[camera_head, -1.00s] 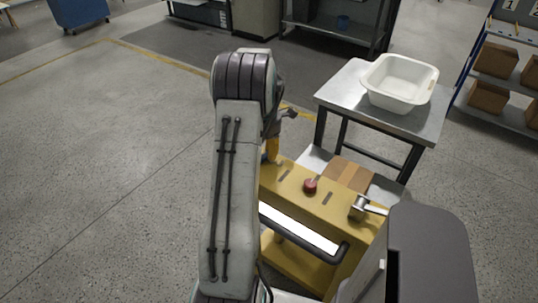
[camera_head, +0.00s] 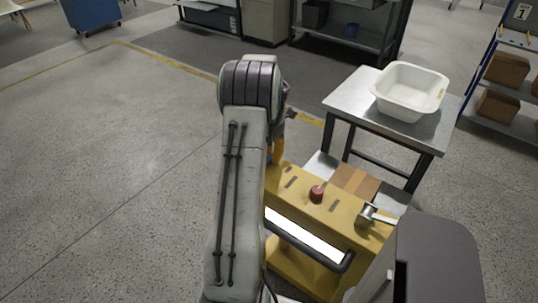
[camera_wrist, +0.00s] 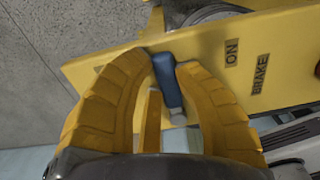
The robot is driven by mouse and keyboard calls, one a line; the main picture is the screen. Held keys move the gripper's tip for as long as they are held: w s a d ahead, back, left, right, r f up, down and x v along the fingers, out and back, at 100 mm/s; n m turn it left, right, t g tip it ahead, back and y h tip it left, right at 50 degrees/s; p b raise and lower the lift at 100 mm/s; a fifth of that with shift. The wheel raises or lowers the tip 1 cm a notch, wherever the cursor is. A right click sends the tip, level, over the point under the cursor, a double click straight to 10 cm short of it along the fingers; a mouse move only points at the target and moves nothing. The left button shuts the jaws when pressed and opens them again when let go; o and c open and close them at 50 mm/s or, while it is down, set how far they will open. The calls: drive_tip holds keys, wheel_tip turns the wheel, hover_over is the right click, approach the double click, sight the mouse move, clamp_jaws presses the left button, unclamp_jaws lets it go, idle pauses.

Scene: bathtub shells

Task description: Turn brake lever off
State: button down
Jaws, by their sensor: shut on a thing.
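The brake lever (camera_wrist: 168,82) shows in the wrist view as a blue handle with a pale grey end. It stands out from a yellow panel (camera_wrist: 205,60) marked "ON" and "BRAKE". My gripper (camera_wrist: 164,62) has yellow ribbed fingers on either side of the handle and is shut on it. In the head view my gripper (camera_head: 276,152) is mostly hidden behind my arm, at the left end of the yellow cart panel (camera_head: 340,212). The brake lever is hidden there.
A red knob (camera_head: 316,194) and a silver lever (camera_head: 370,213) are on the cart panel. Cardboard (camera_head: 354,181) lies behind it. A metal table (camera_head: 350,100) with a white tub (camera_head: 410,92) stands beyond. Open floor (camera_head: 110,180) lies left.

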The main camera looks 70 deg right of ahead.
drive_tip(key=c, duration=0.9)
unclamp_jaws()
drive_tip(key=shift+r, duration=0.1)
wheel_tip(320, 180, up, 12)
drive_tip(key=shift+f, duration=0.15)
idle(0.4)
